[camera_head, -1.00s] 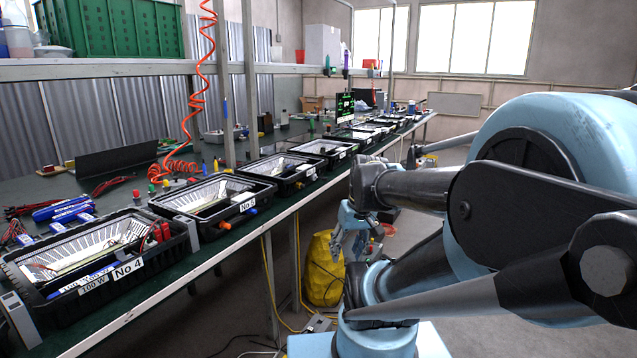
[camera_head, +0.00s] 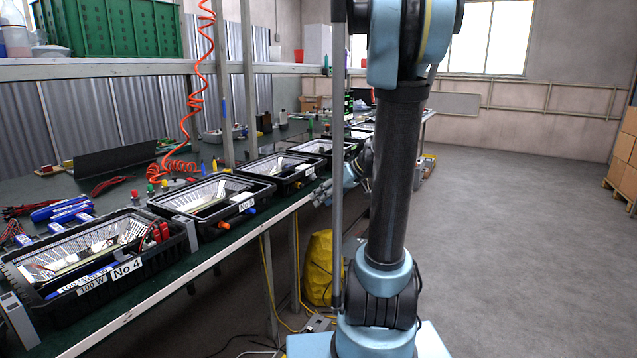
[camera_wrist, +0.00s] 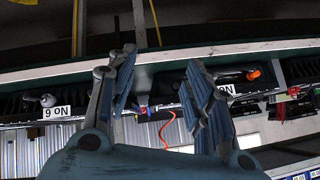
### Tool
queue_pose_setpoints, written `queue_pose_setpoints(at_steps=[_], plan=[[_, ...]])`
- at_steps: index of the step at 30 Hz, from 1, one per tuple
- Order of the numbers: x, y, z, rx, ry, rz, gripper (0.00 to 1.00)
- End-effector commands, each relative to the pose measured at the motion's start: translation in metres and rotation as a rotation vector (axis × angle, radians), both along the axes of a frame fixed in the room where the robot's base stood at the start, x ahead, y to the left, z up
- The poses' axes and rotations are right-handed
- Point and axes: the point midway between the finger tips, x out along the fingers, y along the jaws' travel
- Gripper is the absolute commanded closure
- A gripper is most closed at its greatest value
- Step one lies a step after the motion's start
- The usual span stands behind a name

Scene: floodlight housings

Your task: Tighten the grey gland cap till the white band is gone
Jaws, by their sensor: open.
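A grey gland cap (camera_wrist: 47,100) shows at the left of the wrist view, on the front of the housing labelled No 6 (camera_wrist: 57,113). It is small there, and I cannot make out a white band. My gripper (camera_wrist: 160,62) is open, with nothing between its fingers. In the wrist view it is apart from the grey cap, to its right. In the head view my gripper (camera_head: 345,178) is near the bench edge, partly hidden by my arm.
An orange gland (camera_wrist: 253,74) sits on the No 5 housing (camera_head: 168,206). The No 4 housing (camera_head: 178,246) stands nearer on the bench. Bench posts and an orange coiled hose (camera_head: 197,98) rise behind. A yellow bag (camera_head: 318,268) is under the bench.

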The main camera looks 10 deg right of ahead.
Motion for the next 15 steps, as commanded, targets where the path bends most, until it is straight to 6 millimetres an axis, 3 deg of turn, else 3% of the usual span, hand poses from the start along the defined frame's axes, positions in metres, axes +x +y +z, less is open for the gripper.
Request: queue_pose_setpoints(at_steps=[3,15], plan=[[0.029,-0.008,0.001,0.040,-0.075,0.036,0.53],[0.114,-0.044,-0.001,0.152,-0.378,0.140,0.53]])
